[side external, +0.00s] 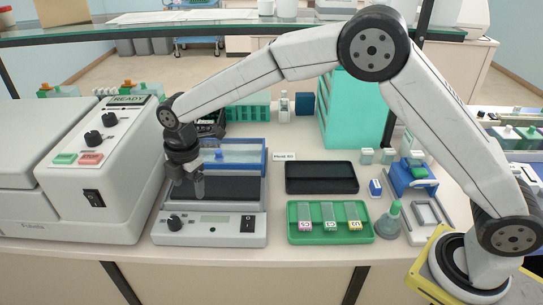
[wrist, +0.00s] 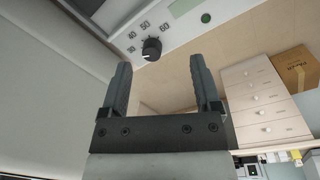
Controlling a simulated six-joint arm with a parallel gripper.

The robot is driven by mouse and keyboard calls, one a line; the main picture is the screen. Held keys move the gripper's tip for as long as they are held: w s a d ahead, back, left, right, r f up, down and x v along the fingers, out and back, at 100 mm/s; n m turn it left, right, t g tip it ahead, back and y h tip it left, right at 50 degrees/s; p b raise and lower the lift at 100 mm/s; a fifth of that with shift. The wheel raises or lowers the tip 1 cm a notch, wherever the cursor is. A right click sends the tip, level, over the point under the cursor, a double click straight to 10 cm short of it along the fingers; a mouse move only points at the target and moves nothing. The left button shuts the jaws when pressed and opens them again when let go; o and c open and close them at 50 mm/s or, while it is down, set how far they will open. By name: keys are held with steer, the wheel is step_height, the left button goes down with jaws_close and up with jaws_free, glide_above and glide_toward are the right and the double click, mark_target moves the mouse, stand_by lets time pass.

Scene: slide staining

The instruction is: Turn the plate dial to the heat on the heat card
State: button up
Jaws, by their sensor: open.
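The hot plate (side external: 211,230) has a dark top and a grey front panel with a black plate dial (side external: 175,222) at its left. In the wrist view the plate dial (wrist: 152,48) sits beside the printed marks 40, 50 and 60; where its pointer stands is too small to tell. The heat card (side external: 284,156) is a small white label behind the black tray; its number is hard to read. My gripper (side external: 190,192) hangs above the plate's left front, behind the dial. In the wrist view my gripper (wrist: 162,72) is open and empty, with the dial beyond its fingertips.
The stainer (side external: 120,190) with its own knobs stands close on the left. A blue-framed clear cover (side external: 235,152) rises behind the plate. A black tray (side external: 321,191) and a green slide tray (side external: 300,237) lie to the right. The table's front edge is close to the plate.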

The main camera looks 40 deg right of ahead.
mark_target(174, 220)
steer(key=a+n, duration=0.2)
steer(key=a, duration=0.1)
steer(key=w+a+n, duration=0.1)
steer(key=a, duration=0.1)
steer(key=shift+f, duration=0.4)
steer(key=shift+d+f, duration=0.1)
steer(key=shift+f, duration=0.1)
steer(key=shift+w+f, duration=0.15)
steer(key=shift+f, duration=3.55)
jaws_close()
